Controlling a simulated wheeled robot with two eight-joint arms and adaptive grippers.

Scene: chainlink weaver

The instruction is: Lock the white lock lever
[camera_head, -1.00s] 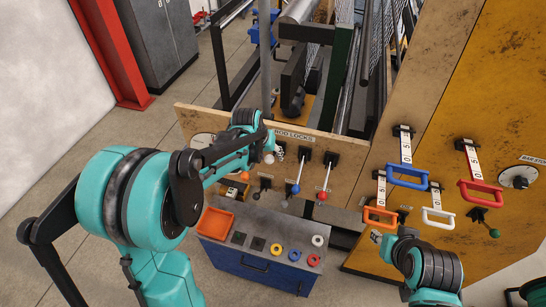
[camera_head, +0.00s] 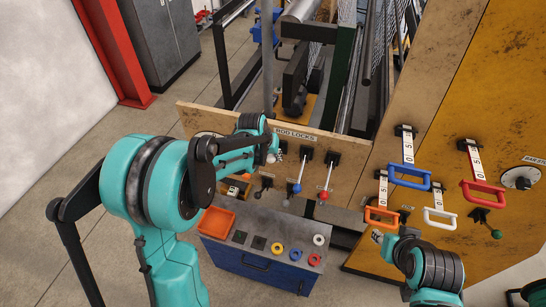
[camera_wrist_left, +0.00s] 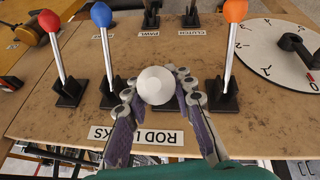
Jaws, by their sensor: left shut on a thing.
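The white lock lever shows its round white knob (camera_wrist_left: 157,85) in the middle of the left wrist view; its shaft is hidden behind the knob. In the head view the knob (camera_head: 271,158) shows small beside my arm. My left gripper (camera_wrist_left: 157,92) is shut on the knob, with one finger on each side of it. The lever stands on the wooden panel (camera_head: 345,185) under the "ROD LOCKS" label (camera_wrist_left: 137,135).
The blue lever (camera_wrist_left: 102,18) and the red lever (camera_wrist_left: 50,24) stand left of the white one in the wrist view. The orange lever (camera_wrist_left: 235,12) and a numbered dial (camera_wrist_left: 275,50) are to its right. A blue cabinet (camera_head: 255,265) with an orange tray (camera_head: 217,222) stands below the panel.

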